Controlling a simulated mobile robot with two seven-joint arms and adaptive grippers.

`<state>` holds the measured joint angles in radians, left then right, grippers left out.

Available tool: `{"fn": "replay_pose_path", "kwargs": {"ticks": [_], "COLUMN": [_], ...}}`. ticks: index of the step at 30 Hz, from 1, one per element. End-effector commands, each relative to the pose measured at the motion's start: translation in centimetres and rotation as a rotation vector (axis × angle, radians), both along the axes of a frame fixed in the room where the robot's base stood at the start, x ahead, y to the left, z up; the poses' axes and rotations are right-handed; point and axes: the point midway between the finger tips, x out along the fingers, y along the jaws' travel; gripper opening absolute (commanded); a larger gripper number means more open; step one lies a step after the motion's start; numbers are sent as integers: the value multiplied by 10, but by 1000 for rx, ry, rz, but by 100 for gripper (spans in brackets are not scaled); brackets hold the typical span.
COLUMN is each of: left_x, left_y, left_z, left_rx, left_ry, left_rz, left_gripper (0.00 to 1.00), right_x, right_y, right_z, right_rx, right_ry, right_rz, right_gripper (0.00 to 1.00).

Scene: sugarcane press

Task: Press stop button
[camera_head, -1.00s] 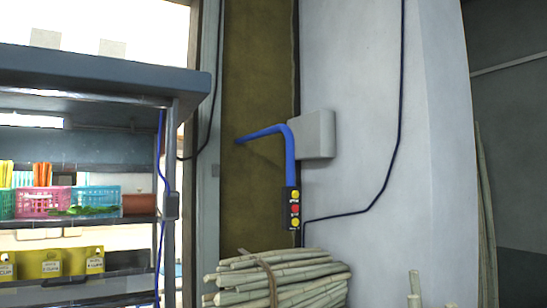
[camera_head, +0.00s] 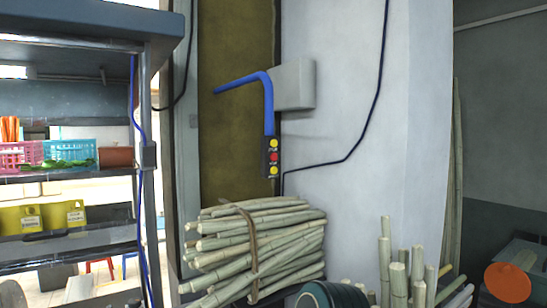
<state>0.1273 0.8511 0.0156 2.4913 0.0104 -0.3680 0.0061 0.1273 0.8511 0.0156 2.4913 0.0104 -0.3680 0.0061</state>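A small dark control box (camera_head: 265,158) hangs at the lower end of a bent blue pipe (camera_head: 268,105) in the head view. It has a red button (camera_head: 273,157) in the middle, with a yellow button (camera_head: 274,143) above and another yellow button (camera_head: 273,170) below. The labels on the box are too small to read. Neither of my grippers is in view.
A bundle of cane (camera_head: 262,245) stands below the control box. Upright canes (camera_head: 385,265) stand at the lower right. A shelf unit (camera_head: 100,190) with baskets is on the left. A grey wall box (camera_head: 294,85) sits beside the pipe.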

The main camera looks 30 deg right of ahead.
Motion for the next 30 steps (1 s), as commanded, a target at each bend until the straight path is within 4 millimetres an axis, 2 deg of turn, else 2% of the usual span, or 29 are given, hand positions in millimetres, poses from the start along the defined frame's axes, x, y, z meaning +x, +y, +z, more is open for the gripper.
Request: {"fn": "replay_pose_path", "kwargs": {"ticks": [7, 8, 9, 11, 12, 30], "left_x": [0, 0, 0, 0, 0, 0], "left_y": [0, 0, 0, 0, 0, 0], "left_z": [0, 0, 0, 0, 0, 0], "left_rx": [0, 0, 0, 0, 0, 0], "left_ry": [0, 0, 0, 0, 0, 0], "left_rz": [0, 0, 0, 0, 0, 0], "left_gripper": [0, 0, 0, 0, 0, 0], "right_x": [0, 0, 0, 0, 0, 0], "right_y": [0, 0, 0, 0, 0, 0], "right_z": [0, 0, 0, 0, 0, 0], "right_rx": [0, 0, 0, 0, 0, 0], "right_ry": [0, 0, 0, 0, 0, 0], "right_rz": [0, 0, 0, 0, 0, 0], "right_gripper": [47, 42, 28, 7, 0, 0]}}
